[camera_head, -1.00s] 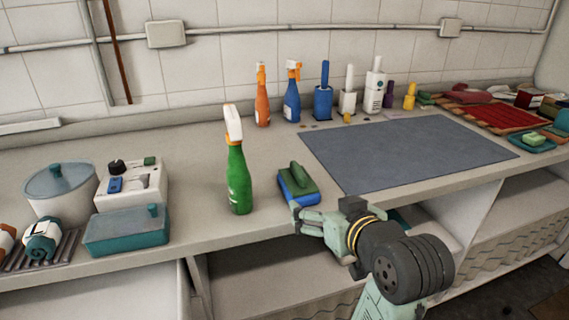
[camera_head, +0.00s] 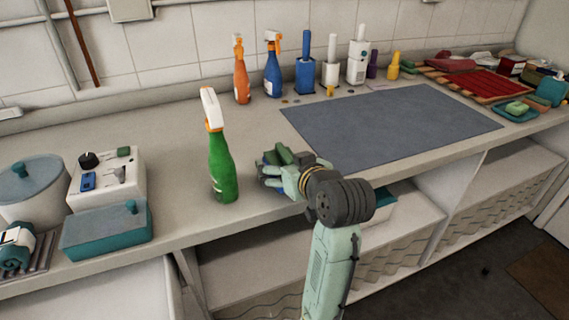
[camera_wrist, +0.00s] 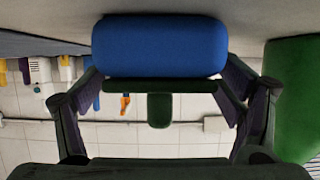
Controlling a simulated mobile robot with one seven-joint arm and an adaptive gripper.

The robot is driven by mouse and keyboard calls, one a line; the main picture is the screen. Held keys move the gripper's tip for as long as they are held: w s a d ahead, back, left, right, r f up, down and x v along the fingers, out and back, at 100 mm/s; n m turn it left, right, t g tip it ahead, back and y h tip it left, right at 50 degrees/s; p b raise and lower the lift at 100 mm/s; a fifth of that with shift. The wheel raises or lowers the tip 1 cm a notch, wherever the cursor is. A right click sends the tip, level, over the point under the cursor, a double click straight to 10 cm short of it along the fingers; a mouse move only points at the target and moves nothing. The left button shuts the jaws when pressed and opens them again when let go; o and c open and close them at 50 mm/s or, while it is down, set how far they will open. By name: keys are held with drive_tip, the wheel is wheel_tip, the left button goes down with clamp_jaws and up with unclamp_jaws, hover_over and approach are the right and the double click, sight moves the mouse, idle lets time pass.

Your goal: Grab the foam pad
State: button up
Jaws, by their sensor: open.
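The foam pad (camera_head: 283,154) is a blue block with a green top and handle, near the counter's front edge. My gripper (camera_head: 275,176) is at it and hides much of it in the head view. In the wrist view, which is upside down, the blue part of the pad (camera_wrist: 160,45) faces the camera with its green layer and handle below. My gripper's two fingers (camera_wrist: 160,88) are spread to the left and right of the pad. Gaps seem to show at both sides; whether a finger touches it I cannot tell.
A green spray bottle (camera_head: 221,160) stands just left of the pad, close to one finger in the wrist view (camera_wrist: 293,100). A grey mat (camera_head: 390,125) lies to the right. A teal box (camera_head: 107,230) is at left. Several bottles line the wall.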

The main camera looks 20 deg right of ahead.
drive_tip(key=shift+x, duration=1.15)
drive_tip(key=c, duration=1.3)
drive_tip(key=shift+o, duration=0.2)
drive_tip(key=shift+r, duration=0.2)
